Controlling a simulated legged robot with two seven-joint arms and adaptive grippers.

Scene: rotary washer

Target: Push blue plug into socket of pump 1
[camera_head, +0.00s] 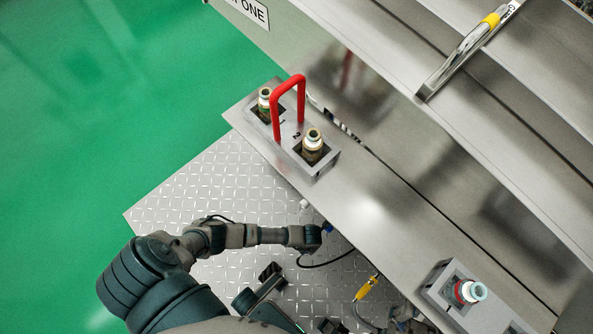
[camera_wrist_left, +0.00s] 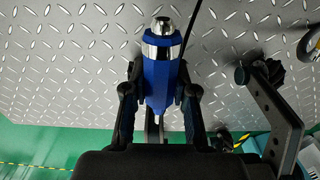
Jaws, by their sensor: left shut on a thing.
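The blue plug (camera_wrist_left: 161,78) has a silver collar and tip, which point away from my left gripper (camera_wrist_left: 160,105). Both fingers are shut around its body. Each is a metal connector with a pale ring. I cannot tell which part is pump 1's socket. My right gripper cannot be made out.
A red handle (camera_head: 288,95) stands between the numbered fittings. A yellow plug (camera_head: 367,287) with cable is lower right. Another block (camera_head: 440,292) holds a red-and-white fitting. Black cable trails from the blue plug over diamond-plate floor (camera_head: 215,175).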

